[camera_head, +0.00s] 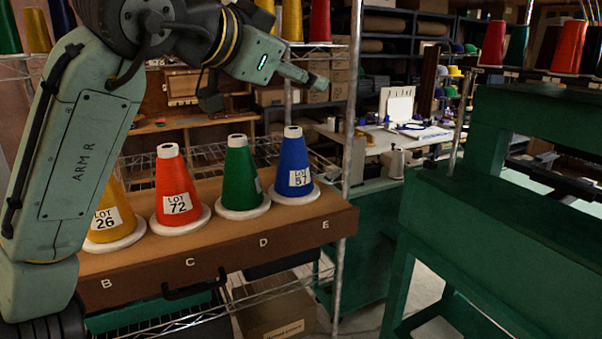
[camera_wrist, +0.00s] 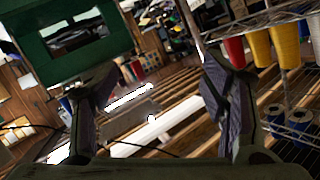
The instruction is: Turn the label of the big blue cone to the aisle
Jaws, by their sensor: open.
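The big blue cone (camera_head: 293,155) stands upright on a white round base at the right end of the wooden shelf, near the letter E. Its white label (camera_head: 299,178), reading LOT 57, shows on its front, a little right of the middle. My gripper (camera_head: 318,81) is in the air above and slightly right of the blue cone, apart from it. In the wrist view my two fingers (camera_wrist: 158,72) are spread wide with nothing between them. I cannot tell whether the blue cone shows in the wrist view.
A green cone (camera_head: 240,168), its label edge at right, stands close left of the blue cone. A red cone (camera_head: 172,180) and a yellow cone (camera_head: 106,225) follow leftward. A metal post (camera_head: 352,100) rises by the shelf's right end. A green machine frame (camera_head: 490,220) stands at right.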

